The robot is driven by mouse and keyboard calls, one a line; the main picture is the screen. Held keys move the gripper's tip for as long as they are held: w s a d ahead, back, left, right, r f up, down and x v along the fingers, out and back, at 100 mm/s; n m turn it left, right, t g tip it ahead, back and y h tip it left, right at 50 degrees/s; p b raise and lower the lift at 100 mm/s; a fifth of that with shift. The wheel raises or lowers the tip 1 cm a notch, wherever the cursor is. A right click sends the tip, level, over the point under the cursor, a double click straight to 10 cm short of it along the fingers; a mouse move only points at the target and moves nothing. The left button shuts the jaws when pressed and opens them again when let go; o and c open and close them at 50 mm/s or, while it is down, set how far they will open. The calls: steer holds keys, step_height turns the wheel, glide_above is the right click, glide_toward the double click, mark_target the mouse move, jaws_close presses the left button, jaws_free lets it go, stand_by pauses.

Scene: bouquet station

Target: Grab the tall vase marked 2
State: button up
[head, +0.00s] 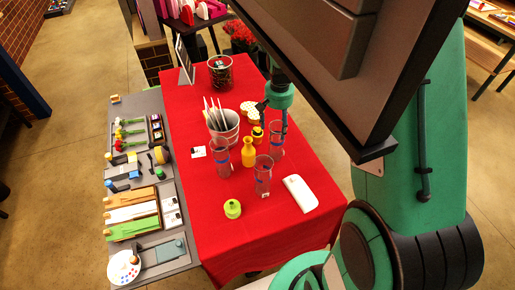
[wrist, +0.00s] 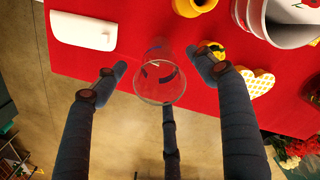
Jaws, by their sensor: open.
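Three tall clear glass vases with blue bands stand on the red table in the head view: one at the left (head: 222,160), one at the front (head: 263,177) and one at the right (head: 276,141). I cannot read a number on any of them. My gripper (head: 274,114) is above the right vase, its fingers pointing down. In the wrist view a clear vase (wrist: 160,82) stands between the spread fingers of my gripper (wrist: 160,68), its round rim facing the camera. The fingers look apart from the glass.
A yellow vase (head: 248,154), a white bucket (head: 224,128) with brushes or sticks and a white flat case (head: 300,194) stand close by on the red table (head: 222,245). A heart-shaped yellow item (wrist: 260,82) lies near my fingers. A grey side table (head: 150,215) holds tools and ribbons.

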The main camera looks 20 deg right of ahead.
mark_target(276, 135)
steer(key=shift+f, duration=0.65)
steer(key=shift+f, duration=0.1)
steer(key=shift+d+f, duration=0.15)
steer(key=shift+f, duration=2.35)
jaws_close()
